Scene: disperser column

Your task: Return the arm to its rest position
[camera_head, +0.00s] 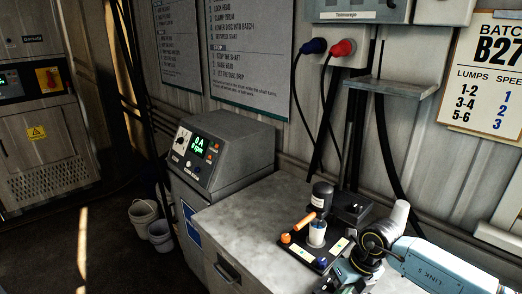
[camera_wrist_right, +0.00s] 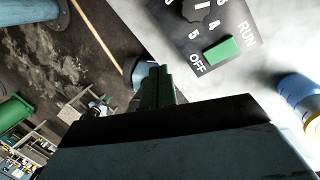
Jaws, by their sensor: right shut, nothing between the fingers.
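My right arm comes in from the lower right in the head view and bends over the bench beside the small disperser (camera_head: 322,197). My right gripper (camera_wrist_right: 157,78) shows in the wrist view with its green fingers shut and empty. A dark panel (camera_wrist_right: 240,22) with a dial, numbers and the words OFF and RUN lies past the fingers, and a green switch (camera_wrist_right: 221,53) sits on it. The fingers appear apart from the panel. A white cup (camera_head: 317,232) stands under the disperser head. My left gripper is out of view.
An orange handle (camera_head: 304,221) and a blue knob (camera_head: 321,263) are close to my arm. A grey control box (camera_head: 219,155) stands at the bench's left end. A wall shelf (camera_head: 391,87) and hanging cables are behind. Two buckets (camera_head: 144,211) stand on the floor. The bench's left part is clear.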

